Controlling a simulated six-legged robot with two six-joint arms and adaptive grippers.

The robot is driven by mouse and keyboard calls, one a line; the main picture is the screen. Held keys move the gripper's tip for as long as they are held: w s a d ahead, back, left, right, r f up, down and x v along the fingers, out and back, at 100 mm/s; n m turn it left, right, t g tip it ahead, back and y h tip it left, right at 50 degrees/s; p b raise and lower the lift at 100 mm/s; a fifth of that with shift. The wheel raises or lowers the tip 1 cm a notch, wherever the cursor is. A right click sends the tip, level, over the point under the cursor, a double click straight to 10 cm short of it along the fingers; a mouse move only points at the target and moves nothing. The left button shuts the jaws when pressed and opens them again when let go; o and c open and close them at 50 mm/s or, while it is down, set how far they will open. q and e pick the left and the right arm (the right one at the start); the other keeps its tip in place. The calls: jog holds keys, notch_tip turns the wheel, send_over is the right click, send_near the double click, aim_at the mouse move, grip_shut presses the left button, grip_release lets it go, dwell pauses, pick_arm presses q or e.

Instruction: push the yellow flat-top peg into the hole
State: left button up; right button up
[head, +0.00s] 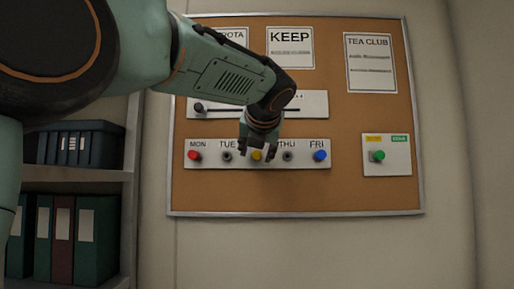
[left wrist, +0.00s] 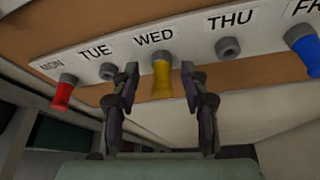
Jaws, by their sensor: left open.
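The yellow flat-top peg (head: 257,155) sits at the middle position of the white day strip (head: 220,163). In the left wrist view the yellow peg (left wrist: 162,77) sticks out below the WED label. My left gripper (head: 257,150) is in front of the WED position. In the left wrist view its open fingers (left wrist: 160,85) stand on either side of the yellow peg, with gaps between them and it. Any hole behind the yellow peg is hidden. My right gripper is not in view.
A red peg (head: 194,155) is at MON and a blue peg (head: 320,155) at FRI. Empty grey sockets show at TUE (head: 227,156) and THU (head: 288,156). A slider panel (head: 310,103) is above. A green button (head: 379,155) is at right; shelves with binders stand left.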

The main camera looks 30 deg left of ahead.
pick_arm(q)
jog(key=shift+w+d, duration=0.15)
jog(key=shift+d, duration=0.25)
jog(key=shift+a, duration=0.45)
jog(key=c, duration=0.5)
jog(key=shift+c, duration=0.7)
jog(key=shift+d, duration=0.15)
grip_shut()
jog(key=shift+b, duration=0.5)
jog(key=shift+s+d+b, duration=0.3)
jog(key=shift+s+b, duration=0.3)
jog(key=shift+b, duration=0.65)
